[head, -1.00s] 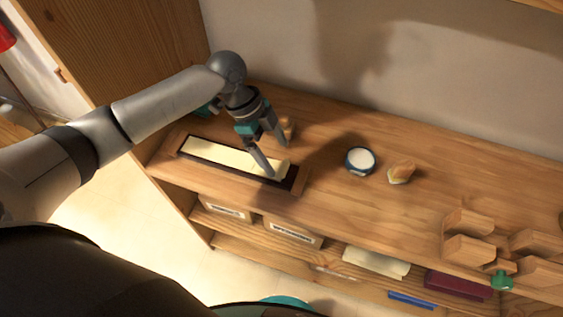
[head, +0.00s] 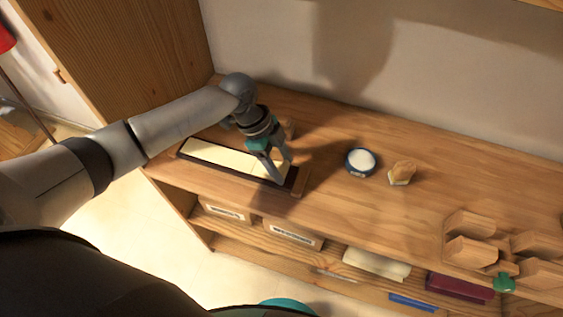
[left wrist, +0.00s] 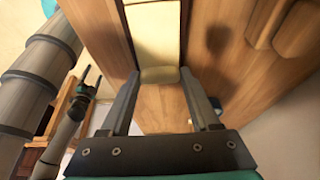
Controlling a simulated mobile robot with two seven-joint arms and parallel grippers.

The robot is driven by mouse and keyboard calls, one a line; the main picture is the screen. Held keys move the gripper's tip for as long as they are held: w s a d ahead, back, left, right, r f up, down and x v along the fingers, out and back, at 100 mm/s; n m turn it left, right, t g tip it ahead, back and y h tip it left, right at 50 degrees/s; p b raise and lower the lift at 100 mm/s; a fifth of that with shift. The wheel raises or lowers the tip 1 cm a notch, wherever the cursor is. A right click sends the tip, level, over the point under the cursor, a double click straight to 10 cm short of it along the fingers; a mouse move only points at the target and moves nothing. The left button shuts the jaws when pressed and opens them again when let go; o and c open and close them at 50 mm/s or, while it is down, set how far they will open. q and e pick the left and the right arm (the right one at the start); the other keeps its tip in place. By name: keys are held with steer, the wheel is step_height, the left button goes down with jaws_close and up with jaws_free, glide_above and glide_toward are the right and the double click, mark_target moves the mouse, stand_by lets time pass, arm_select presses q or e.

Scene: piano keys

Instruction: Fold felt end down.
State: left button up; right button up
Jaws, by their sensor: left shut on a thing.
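A long cream felt strip (head: 215,157) lies in a narrow dark-edged tray (head: 182,155) on the wooden worktop. My left gripper (head: 279,172) is low at the right end of the strip and hides part of it. In the left wrist view, the felt end (left wrist: 159,75) sits between the two fingers of the left gripper (left wrist: 160,82), which is shut on it. My right gripper (left wrist: 91,77) shows small in the left wrist view, its dark fingers apart and empty. It is outside the head view.
A round blue-rimmed jar (head: 360,161) and a small wood-topped block (head: 402,172) stand to the right. Wooden holders (head: 470,250) stand at the front right. A shelf below holds labelled boxes (head: 292,234).

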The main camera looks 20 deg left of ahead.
arm_select(q)
jaws_close()
stand_by(0.5)
